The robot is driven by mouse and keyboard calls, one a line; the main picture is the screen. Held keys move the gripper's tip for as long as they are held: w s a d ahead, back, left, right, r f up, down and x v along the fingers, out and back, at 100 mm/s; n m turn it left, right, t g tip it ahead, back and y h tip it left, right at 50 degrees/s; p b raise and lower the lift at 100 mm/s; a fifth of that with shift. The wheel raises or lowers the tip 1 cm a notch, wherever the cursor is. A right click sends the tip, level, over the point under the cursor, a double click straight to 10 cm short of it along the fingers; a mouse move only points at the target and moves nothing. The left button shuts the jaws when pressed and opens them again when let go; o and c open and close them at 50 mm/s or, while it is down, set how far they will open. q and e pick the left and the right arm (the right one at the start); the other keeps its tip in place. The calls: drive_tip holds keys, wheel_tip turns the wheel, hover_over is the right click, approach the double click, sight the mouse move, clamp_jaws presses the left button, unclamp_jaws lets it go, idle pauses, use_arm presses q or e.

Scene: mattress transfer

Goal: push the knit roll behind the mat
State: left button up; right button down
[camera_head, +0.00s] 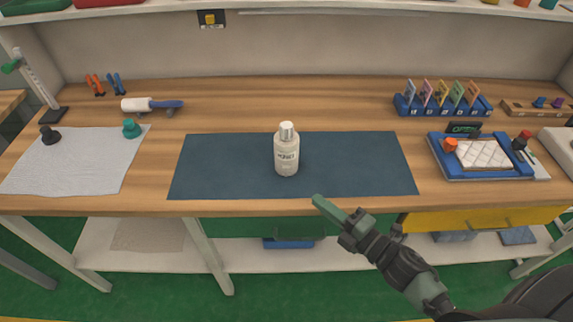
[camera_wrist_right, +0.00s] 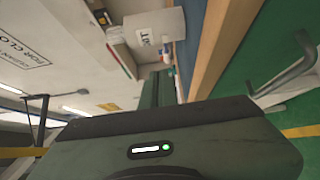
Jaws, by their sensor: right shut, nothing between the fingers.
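No plain knit roll shows; the only roll-shaped thing is a white roller (camera_head: 137,105) with a blue handle (camera_head: 170,105), lying on the table at the back left. The dark blue mat (camera_head: 225,165) lies flat in the middle of the table. A white bottle (camera_head: 286,155) with a dark-lettered label stands upright on the mat. My right gripper (camera_head: 320,202) is shut and empty, near the table's front edge, in front of the mat and apart from the bottle. In the right wrist view, its green fingers (camera_wrist_right: 160,92) show close together. My left gripper is out of view.
A grey cloth (camera_head: 75,165) with a teal knob (camera_head: 131,128) and a black knob (camera_head: 48,134) lies at left. A blue tray (camera_head: 436,162) with a quilted white pad (camera_head: 483,154) is at right, a card rack (camera_head: 442,105) behind it. The wood behind the mat is clear.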

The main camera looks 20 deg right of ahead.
drive_tip(key=p, duration=0.3)
approach(283, 162)
drive_tip(key=a, duration=0.2)
drive_tip(key=w+a, duration=0.1)
drive_tip(key=a, duration=0.1)
drive_tip(key=shift+w+r, duration=0.1)
drive_tip(key=shift+r, duration=0.1)
drive_tip(key=w, duration=0.1)
drive_tip(key=w+d, duration=0.1)
drive_tip(key=w, duration=0.1)
drive_tip(key=shift+f+p, duration=0.1)
drive_tip(key=shift+p, duration=0.2)
drive_tip(key=shift+w+d+f, duration=0.1)
drive_tip(key=shift+w+d, duration=0.1)
drive_tip(key=shift+w, duration=0.2)
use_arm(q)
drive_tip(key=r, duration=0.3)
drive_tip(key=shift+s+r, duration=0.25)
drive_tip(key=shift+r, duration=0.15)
